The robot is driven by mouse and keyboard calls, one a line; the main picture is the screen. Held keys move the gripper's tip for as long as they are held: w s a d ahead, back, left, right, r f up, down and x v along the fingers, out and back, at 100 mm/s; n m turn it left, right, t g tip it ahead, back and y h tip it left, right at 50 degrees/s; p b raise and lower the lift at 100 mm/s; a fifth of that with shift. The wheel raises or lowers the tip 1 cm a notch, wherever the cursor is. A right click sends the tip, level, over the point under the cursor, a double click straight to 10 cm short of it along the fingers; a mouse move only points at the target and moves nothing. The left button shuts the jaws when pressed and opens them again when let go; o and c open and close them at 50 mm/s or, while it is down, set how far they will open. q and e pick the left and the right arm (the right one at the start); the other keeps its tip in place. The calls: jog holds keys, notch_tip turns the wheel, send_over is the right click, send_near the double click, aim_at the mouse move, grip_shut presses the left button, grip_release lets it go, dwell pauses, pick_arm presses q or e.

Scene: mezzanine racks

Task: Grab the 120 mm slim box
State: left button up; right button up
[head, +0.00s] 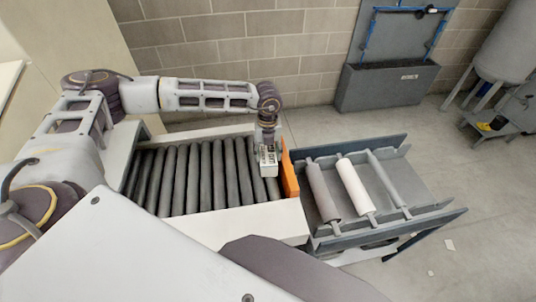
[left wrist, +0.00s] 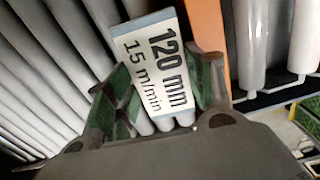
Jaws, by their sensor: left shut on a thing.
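The slim box (left wrist: 152,62) is white with a blue edge and black print reading "120 mm" and "15 m/min". It sits between the green-padded fingers of my left gripper (left wrist: 165,88) in the left wrist view. My left gripper (head: 268,164) is shut on it. In the head view the gripper points down at the right end of the roller conveyor (head: 195,175), beside the orange end plate. The box is small there and hard to tell from the fingers. Whether it touches the rollers is unclear. My right gripper is not in view.
The orange plate (head: 289,174) stands upright close to the right of my left gripper. Beyond it is a grey frame (head: 425,215) with a grey roller and a white roller (head: 355,187). A grey bin (head: 388,85) stands by the block wall. Open floor lies between.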

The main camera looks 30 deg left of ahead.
aim_at(268, 154)
pick_arm(q)
jog(key=shift+a+r, duration=0.1)
jog(key=shift+r, duration=0.3)
notch_tip(268, 154, up, 8)
jog(key=shift+f+b, duration=0.1)
jog(key=shift+b, duration=0.45)
jog(key=shift+r, duration=0.65)
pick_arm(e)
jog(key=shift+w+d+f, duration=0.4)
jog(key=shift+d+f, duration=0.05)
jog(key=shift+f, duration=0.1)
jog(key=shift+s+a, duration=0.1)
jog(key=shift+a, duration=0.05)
